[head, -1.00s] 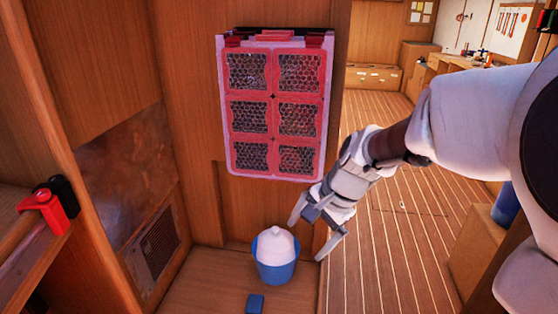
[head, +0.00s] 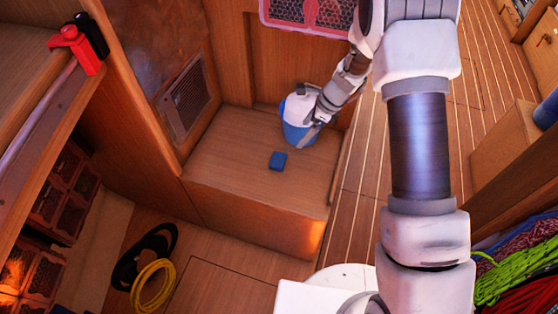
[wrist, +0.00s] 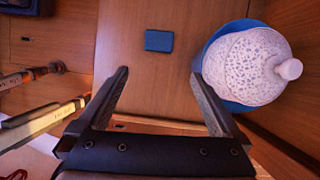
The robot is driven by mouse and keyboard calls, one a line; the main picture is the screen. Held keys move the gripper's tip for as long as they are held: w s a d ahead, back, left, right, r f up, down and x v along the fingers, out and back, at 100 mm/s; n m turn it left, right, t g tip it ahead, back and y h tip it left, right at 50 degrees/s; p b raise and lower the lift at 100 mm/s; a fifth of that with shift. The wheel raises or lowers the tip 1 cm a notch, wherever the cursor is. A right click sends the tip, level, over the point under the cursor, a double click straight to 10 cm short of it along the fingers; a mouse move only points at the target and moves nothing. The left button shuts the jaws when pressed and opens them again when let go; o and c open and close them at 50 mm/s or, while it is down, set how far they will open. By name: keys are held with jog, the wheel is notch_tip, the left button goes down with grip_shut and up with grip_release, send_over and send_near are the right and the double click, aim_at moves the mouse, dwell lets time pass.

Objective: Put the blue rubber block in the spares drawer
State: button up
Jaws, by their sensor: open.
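The blue rubber block (head: 278,160) lies flat on the wooden bench. It also shows in the wrist view (wrist: 159,41), beyond my fingertips and centred between them. My gripper (head: 303,115) is open and empty, beside the blue tub and up and right of the block in the head view. In the wrist view my gripper (wrist: 160,75) shows both fingers wide apart, with nothing between them. I cannot tell which thing is the spares drawer; red mesh-fronted compartments (head: 68,190) stand at the lower left.
A blue tub with a white speckled lid (wrist: 250,65) stands right of the block, close to my right finger. Black and yellow coiled lines (head: 153,285) lie on the floor at lower left. A red clamp (head: 74,50) sits on the left shelf edge.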

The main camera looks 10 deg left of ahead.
jog(key=b, duration=0.4)
send_near(278, 159)
notch_tip(278, 159, down, 3)
jog(key=shift+w+r, duration=0.1)
jog(key=shift+a+b+x, duration=0.2)
jog(key=shift+b+x, duration=0.45)
jog(key=shift+x, duration=0.85)
jog(key=shift+a+b+x, duration=0.2)
jog(key=shift+b+x, duration=0.45)
jog(key=shift+x, duration=0.85)
jog(key=shift+r, duration=0.2)
jog(key=c, duration=1.2)
jog(key=shift+r, duration=0.1)
jog(key=shift+c, duration=0.2)
